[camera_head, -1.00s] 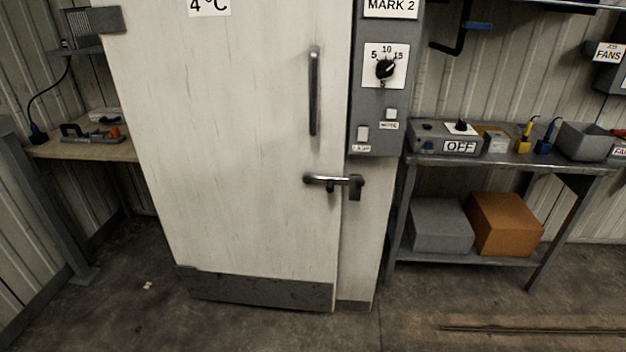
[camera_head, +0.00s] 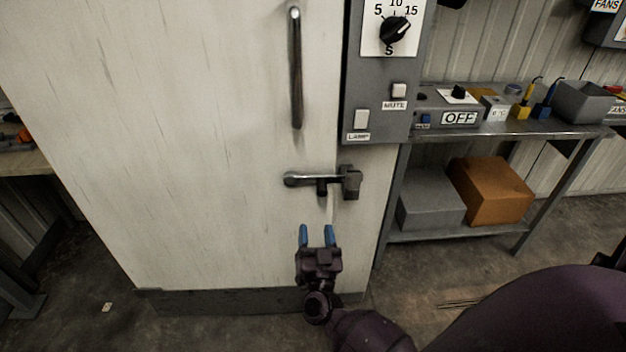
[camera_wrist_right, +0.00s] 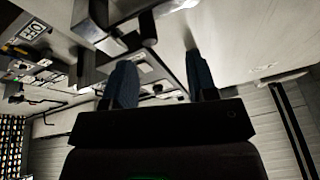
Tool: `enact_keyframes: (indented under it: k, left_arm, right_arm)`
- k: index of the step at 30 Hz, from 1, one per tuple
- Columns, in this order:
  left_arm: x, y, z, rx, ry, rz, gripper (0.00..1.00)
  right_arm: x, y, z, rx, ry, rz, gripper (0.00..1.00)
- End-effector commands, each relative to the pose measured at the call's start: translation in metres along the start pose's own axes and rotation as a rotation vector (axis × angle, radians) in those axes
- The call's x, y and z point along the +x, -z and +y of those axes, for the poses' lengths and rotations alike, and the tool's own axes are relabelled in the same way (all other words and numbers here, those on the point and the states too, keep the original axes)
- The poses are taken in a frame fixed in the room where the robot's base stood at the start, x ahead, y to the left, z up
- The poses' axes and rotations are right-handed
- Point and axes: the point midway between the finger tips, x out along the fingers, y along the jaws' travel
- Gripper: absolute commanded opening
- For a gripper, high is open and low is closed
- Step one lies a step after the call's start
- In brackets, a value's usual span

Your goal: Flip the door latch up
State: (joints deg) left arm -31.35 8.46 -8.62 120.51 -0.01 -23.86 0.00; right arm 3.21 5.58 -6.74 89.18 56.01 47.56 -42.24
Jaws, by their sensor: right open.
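The door latch (camera_head: 318,181) is a dark metal lever on the white door (camera_head: 210,150). It lies roughly level, its rounded end at left and its bracket at right, on the door's right edge. My right gripper (camera_head: 317,232) has blue fingertips pointing up. It is open and empty, just below the latch in the head view, and apart from it there. In the right wrist view the two fingers (camera_wrist_right: 163,82) are spread, with dark metal parts of the latch (camera_wrist_right: 118,30) near the top left. My left gripper is not in view.
A vertical door handle (camera_head: 295,68) is above the latch. A grey control panel (camera_head: 378,110) with a dial and switches stands to the right. A metal shelf table (camera_head: 470,135) with boxes stands further right. The floor in front is mostly clear.

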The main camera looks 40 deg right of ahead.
Motion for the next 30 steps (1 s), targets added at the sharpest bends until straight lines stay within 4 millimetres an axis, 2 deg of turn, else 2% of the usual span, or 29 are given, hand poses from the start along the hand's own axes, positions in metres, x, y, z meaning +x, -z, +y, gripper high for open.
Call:
enact_keyframes:
  k: [3,10,24,30]
  left_arm:
    - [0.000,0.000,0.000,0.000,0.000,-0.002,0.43]
    - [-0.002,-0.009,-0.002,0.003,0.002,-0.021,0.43]
    - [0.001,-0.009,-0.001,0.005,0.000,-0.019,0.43]
    - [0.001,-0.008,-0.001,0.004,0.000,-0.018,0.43]
  right_arm:
    - [-0.001,0.007,0.011,-0.057,-0.069,0.042,0.53]
    - [0.010,0.010,0.013,-0.096,-0.076,0.053,0.53]
    - [0.084,0.014,0.018,-0.096,-0.074,0.053,0.53]
    - [0.102,0.015,0.019,-0.095,-0.073,0.052,0.53]
